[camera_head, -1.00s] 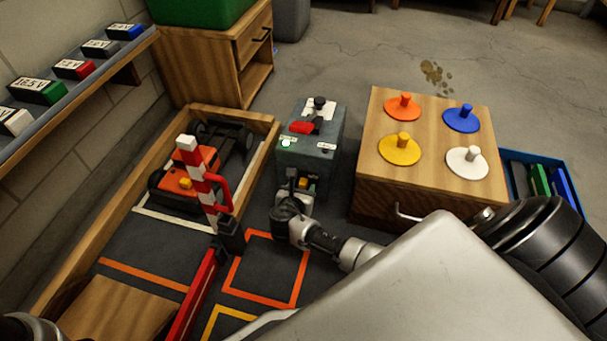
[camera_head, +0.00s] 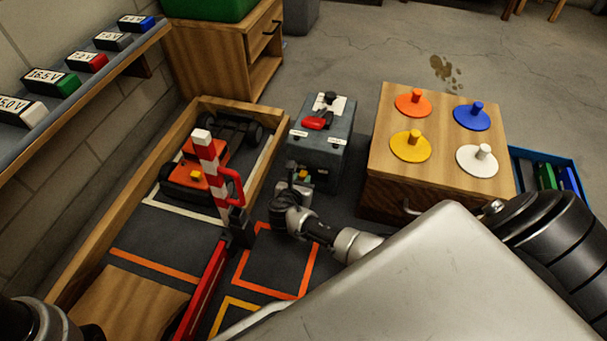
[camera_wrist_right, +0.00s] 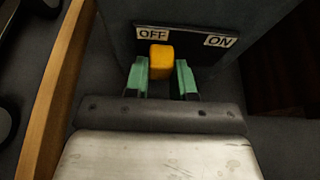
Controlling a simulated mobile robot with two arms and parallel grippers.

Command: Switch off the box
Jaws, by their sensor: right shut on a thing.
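The grey box (camera_head: 325,155) stands between the wooden track frame and the wooden cabinet. A red handle (camera_head: 318,121) is on its top, and no green light shows there. Low on its front is a yellow switch (camera_wrist_right: 161,57), between an OFF label (camera_wrist_right: 153,33) at left and an ON label (camera_wrist_right: 220,40) at right. The switch sits nearer OFF. My right gripper (camera_wrist_right: 161,78) is shut on the switch, with one green finger on each side. In the head view the right gripper (camera_head: 300,183) is at the box's front, partly hidden by its wrist. My left gripper is out of view.
A red-and-white barrier post (camera_head: 207,160) and an orange car (camera_head: 192,170) are left of the box. The wooden cabinet (camera_head: 390,185) with coloured discs is close on the right. A shelf (camera_head: 100,75) with labelled blocks runs along the left wall.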

